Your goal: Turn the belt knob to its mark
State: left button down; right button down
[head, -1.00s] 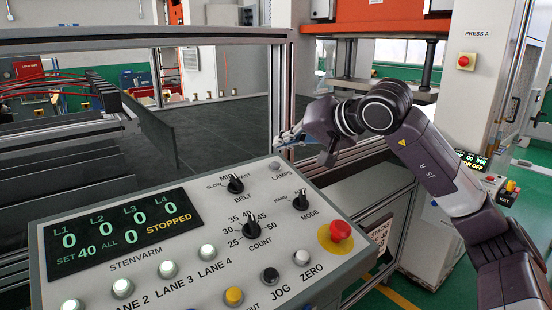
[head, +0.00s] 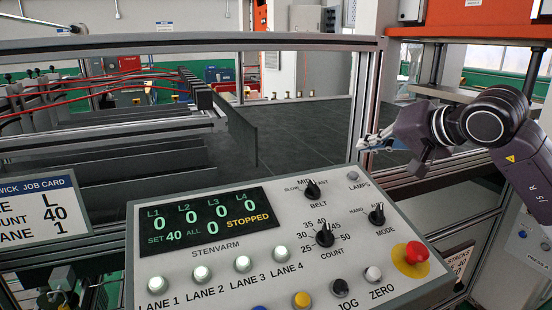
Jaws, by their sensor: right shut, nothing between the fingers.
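The black belt knob (head: 313,190) is on the top right part of the sloping control panel (head: 215,262), above the word BELT. SLOW, MID and FAST are printed around it. Its pointer seems to face up towards MID, but it is small. My right gripper (head: 370,141) is shut and empty beyond the panel's back edge, up and to the right of the knob, apart from it. A job card (head: 38,210) at the left reads L, count 40 and lane 1; its left edge is cut off. My left gripper is not in view.
The count knob (head: 325,236), mode knob (head: 376,215) and red stop button (head: 411,255) sit close to the belt knob. The display (head: 210,222) reads STOPPED, set 40, with zeros. A metal frame post (head: 366,110) stands near my right gripper.

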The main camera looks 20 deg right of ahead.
aim_at(313, 192)
jog(key=k+l, duration=0.1)
jog(key=k, duration=0.4)
jog(key=k+l, duration=0.15)
jog(key=k, duration=0.35)
jog(key=k+l, duration=0.1)
jog(key=k, duration=0.4)
